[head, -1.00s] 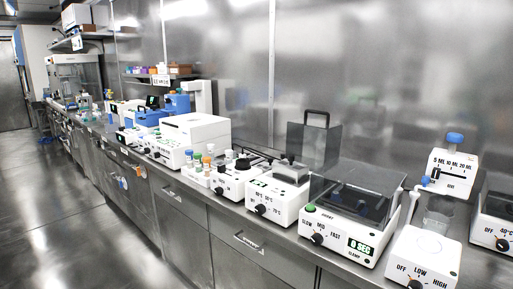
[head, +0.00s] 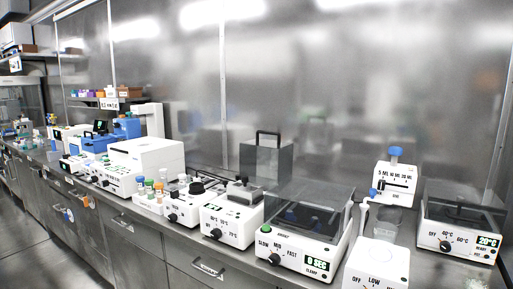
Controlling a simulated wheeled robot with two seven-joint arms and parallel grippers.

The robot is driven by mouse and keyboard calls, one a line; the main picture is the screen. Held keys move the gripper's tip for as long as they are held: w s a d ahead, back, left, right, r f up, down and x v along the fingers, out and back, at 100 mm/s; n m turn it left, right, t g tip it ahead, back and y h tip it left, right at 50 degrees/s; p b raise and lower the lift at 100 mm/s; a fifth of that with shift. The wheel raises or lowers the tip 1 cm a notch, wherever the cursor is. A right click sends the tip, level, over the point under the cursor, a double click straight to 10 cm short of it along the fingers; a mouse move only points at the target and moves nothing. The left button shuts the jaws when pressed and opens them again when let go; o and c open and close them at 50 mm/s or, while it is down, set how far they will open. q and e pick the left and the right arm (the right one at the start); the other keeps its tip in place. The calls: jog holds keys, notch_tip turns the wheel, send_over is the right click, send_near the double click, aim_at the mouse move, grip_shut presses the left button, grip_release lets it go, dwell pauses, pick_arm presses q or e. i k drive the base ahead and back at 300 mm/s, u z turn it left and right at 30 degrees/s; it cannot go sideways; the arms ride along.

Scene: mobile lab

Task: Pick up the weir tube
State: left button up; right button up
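I cannot make out which object is the weir tube. Several small capped tubes (head: 149,187) with green, blue and orange caps stand in a white rack (head: 149,204) on the bench, left of the middle. A pale-capped tube (head: 182,181) stands just right of them, beside a white device with a black knob. The tubes are too small to read any label. Neither of my grippers is in view.
A long steel bench runs along the wall, crowded with devices: a shaker (head: 305,232) reading 0 SEC, a heater (head: 462,221) reading 20°C, a dispenser (head: 393,184) and a white boxy machine (head: 145,158). The floor (head: 30,240) at lower left is clear.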

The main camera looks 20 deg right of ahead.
aim_at(159, 187)
jog(key=i, duration=1.55)
jog(key=u, duration=0.9)
